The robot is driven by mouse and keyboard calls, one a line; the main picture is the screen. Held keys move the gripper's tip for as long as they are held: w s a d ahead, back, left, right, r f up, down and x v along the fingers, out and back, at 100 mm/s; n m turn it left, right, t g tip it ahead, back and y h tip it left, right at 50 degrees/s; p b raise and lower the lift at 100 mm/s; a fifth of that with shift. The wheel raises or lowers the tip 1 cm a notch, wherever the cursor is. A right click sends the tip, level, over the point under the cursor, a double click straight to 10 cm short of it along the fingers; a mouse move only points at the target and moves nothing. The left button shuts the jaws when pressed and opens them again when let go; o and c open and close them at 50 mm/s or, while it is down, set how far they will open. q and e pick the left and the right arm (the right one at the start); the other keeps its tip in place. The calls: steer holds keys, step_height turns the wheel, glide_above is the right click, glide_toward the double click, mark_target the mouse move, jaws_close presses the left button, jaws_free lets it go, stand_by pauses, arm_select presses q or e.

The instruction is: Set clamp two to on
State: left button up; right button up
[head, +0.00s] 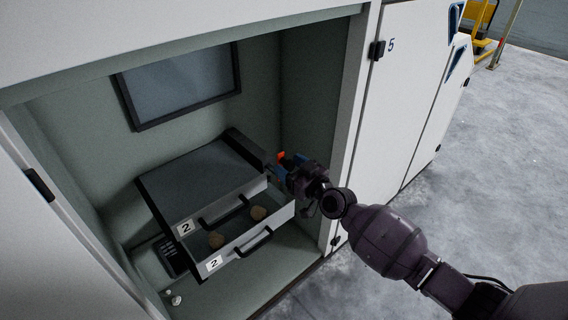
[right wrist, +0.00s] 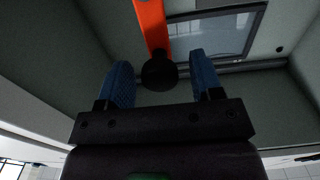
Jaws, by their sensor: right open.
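An orange-red lever (right wrist: 152,25) ends in a round black knob (right wrist: 159,72) in the right wrist view. In the head view only a small red part of the lever (head: 281,156) shows above my gripper, at the right side of a dark-topped drawer unit (head: 200,175) whose fronts carry the label 2. My right gripper (head: 278,172) is open at the lever. In the right wrist view its blue fingers (right wrist: 160,68) stand on either side of the knob, with gaps visible. The lever's base is hidden. My left gripper is not in view.
The unit stands inside a green-grey cabinet bay (head: 295,90). A dark keypad-like box (head: 168,258) lies at the left. The bay's right wall edge (head: 350,120) is close to my arm.

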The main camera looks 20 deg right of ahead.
steer(key=shift+x, duration=1.15)
jaws_close()
